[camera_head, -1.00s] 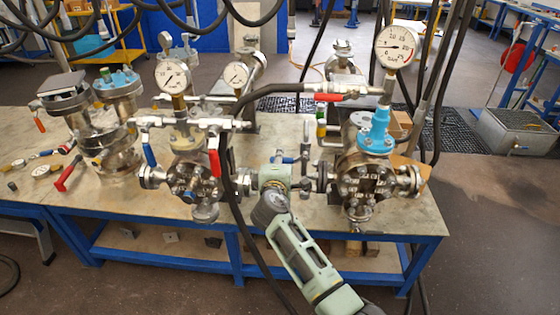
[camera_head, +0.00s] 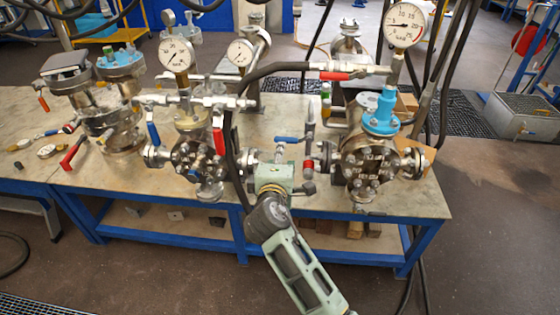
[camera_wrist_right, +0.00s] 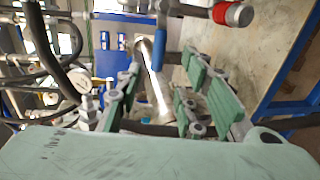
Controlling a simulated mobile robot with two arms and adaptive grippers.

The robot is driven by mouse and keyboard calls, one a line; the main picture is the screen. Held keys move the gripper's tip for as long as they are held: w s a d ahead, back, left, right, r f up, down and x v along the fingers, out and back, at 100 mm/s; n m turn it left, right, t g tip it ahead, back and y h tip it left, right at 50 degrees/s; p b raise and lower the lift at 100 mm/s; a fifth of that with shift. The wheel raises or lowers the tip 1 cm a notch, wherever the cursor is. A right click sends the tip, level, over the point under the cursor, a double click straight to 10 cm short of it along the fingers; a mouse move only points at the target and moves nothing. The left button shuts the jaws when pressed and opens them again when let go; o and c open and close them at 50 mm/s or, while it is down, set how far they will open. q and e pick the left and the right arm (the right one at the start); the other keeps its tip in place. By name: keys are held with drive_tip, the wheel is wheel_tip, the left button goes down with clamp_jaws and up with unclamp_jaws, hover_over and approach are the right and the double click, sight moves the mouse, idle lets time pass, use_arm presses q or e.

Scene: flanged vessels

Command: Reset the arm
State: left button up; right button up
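My right arm comes in from the bottom of the head view. Its green gripper body (camera_head: 272,178) is over the bench's front edge, between two flanged vessels. The fingers are hidden there. In the right wrist view my right gripper (camera_wrist_right: 160,80) has its green-padded fingers apart, with nothing held between them. A silver pipe shows behind the gap. A blue-handled valve (camera_head: 288,139) lies just beyond the gripper in the head view; a blue handle (camera_wrist_right: 160,32) also shows in the wrist view. My left gripper is not in view.
The left vessel (camera_head: 197,165) carries gauges and blue and red levers. The right vessel (camera_head: 372,165) has a blue cap and a large gauge (camera_head: 404,25). A dark hose (camera_head: 232,150) hangs close left of my arm. Floor is open to the right of the bench (camera_head: 432,200).

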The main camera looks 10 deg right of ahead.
drive_tip(key=shift+v, duration=0.95)
drive_tip(key=s+f+g+y, duration=0.2)
drive_tip(key=s+f+g, duration=0.15)
drive_tip(key=f, duration=1.55)
drive_tip(key=s+d+f+m+g+y, duration=0.1)
drive_tip(key=s+f+m+g, duration=0.1)
drive_tip(key=s+f, duration=0.7)
drive_tip(key=s+d+f+m+g+y, duration=0.15)
drive_tip(key=s+f, duration=0.35)
drive_tip(key=f, duration=0.8)
drive_tip(key=s+d+f+m+g, duration=0.2)
drive_tip(key=s+f, duration=0.4)
drive_tip(key=s, duration=0.6)
drive_tip(key=s+d+f+m+g, duration=0.2)
drive_tip(key=s+d+f+m, duration=0.2)
drive_tip(key=s, duration=0.9)
drive_tip(key=s+d+f+m+g+b, duration=0.1)
drive_tip(key=s+d+f+m+g, duration=0.2)
drive_tip(key=s+f, duration=0.6)
drive_tip(key=s+d, duration=0.1)
drive_tip(key=s, duration=0.3)
drive_tip(key=shift+s+d+f, duration=0.2)
drive_tip(key=shift+d+f, duration=0.05)
drive_tip(key=shift+d, duration=0.1)
